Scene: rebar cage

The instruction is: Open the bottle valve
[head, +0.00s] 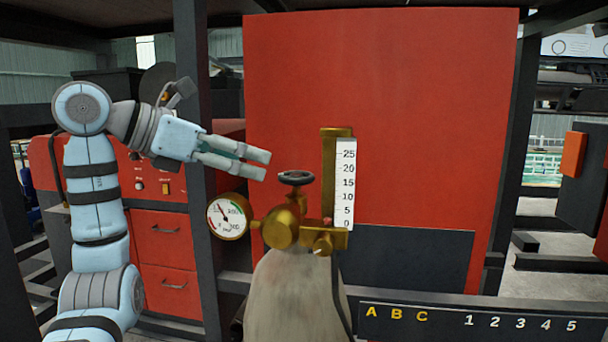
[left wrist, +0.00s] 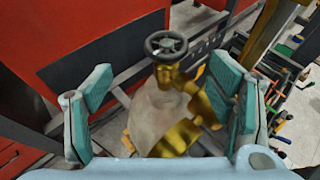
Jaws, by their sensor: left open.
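The bottle valve is a small dark handwheel (head: 296,178) on top of the brass regulator (head: 281,228) of a grey gas bottle (head: 293,300). A round pressure gauge (head: 228,216) sits on the regulator's left, and a white flow scale (head: 344,184) stands on its right. My left gripper (head: 262,164) is open and empty, up and left of the handwheel and apart from it. In the left wrist view the handwheel (left wrist: 166,46) shows beyond and between the open fingers (left wrist: 160,110), near the upper middle. My right gripper is not in view.
A dark post (head: 193,120) stands just behind my left gripper. A large red panel (head: 400,90) stands behind the bottle. A dark plate with letters and numbers (head: 480,322) is at the lower right. The space above the handwheel looks clear.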

